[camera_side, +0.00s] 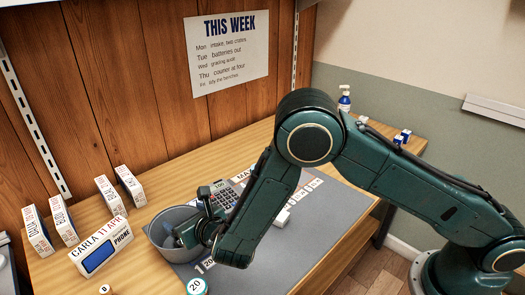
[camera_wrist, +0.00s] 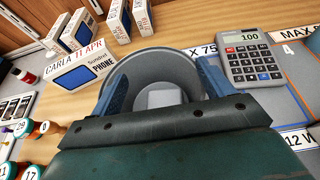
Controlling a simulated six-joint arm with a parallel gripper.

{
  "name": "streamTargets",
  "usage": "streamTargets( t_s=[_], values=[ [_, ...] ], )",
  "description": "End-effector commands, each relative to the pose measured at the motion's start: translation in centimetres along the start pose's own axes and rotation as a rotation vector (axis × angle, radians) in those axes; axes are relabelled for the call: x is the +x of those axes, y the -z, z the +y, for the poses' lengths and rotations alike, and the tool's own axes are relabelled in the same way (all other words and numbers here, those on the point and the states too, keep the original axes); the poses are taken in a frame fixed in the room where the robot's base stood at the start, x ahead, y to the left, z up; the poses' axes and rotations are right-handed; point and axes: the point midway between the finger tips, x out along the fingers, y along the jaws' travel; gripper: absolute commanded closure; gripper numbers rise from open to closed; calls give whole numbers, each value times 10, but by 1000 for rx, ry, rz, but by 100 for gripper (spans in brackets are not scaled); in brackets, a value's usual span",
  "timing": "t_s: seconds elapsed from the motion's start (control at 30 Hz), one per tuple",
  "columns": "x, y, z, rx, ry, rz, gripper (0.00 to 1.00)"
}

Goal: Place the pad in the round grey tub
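The round grey tub (camera_side: 157,238) stands on the bench by the grey mat's left end. In the wrist view the tub (camera_wrist: 152,58) lies right below my gripper. A pale grey square piece (camera_wrist: 162,98), which looks like the pad, lies inside the tub, between my fingers in that picture and clear of both. My gripper (camera_side: 187,232) is over the tub, its fingers reaching down at the rim. In the wrist view my gripper (camera_wrist: 165,78) has its two blue fingers wide apart, with nothing gripped.
A phone box (camera_side: 101,250) marked CARLA 11 APR stands left of the tub, with several upright boxes (camera_side: 62,218) behind. A calculator (camera_wrist: 252,64) is to the tub's right. Numbered round pieces (camera_wrist: 22,128) are at the left. The grey mat (camera_side: 330,215) has free room at right.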

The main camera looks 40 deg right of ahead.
Motion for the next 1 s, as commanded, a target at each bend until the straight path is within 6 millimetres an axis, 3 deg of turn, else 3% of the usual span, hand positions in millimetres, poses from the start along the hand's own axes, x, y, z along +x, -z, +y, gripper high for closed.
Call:
streamTargets(
  t_s=[0.27, 0.7, 1.0],
  values=[
    [-30, -4, 1, -2, -2, -2, 20],
    [-98, -4, 1, -3, -3, -4, 20],
    [-120, -4, 0, -1, 0, -4, 20]
  ],
)
